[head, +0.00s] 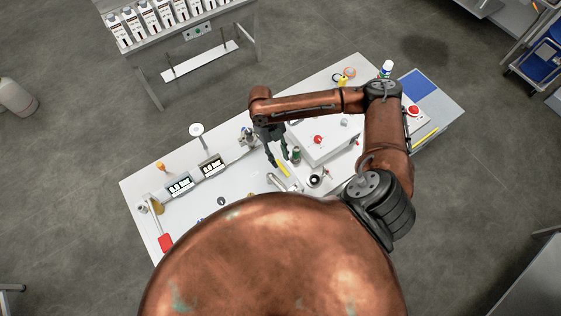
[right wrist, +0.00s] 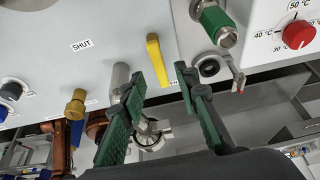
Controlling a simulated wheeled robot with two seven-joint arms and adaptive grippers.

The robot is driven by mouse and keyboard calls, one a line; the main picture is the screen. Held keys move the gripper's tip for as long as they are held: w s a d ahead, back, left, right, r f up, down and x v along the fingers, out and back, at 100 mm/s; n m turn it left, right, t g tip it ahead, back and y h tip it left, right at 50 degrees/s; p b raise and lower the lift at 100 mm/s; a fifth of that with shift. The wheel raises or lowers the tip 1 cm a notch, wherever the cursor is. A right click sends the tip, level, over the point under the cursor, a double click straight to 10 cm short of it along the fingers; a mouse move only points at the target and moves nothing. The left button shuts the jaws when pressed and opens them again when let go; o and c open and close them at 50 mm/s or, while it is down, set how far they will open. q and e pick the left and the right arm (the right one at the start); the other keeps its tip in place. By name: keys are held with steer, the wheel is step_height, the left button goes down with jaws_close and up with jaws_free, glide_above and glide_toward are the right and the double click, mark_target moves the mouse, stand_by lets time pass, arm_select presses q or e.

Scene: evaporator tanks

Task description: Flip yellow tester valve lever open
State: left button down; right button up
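The yellow tester valve lever (right wrist: 156,60) is a bar on a pale panel in the right wrist view, to the right of a label reading SHUT (right wrist: 82,46). In the head view the lever (head: 284,171) shows just below the fingertips of my right gripper (head: 279,162). My right gripper (right wrist: 160,73) is open, with one green-padded finger on each side of the lever in the picture. I see no contact, and the exact gap in depth is unclear. My left gripper is not in view.
A green-banded metal fitting (right wrist: 216,24) stands right of the lever, near a red temperature knob (right wrist: 299,35). A brass fitting (right wrist: 76,104) is at the left. In the head view a white box (head: 330,140) and two digital displays (head: 212,166) share the worktop.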

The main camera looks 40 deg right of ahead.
steer(key=v, duration=0.9)
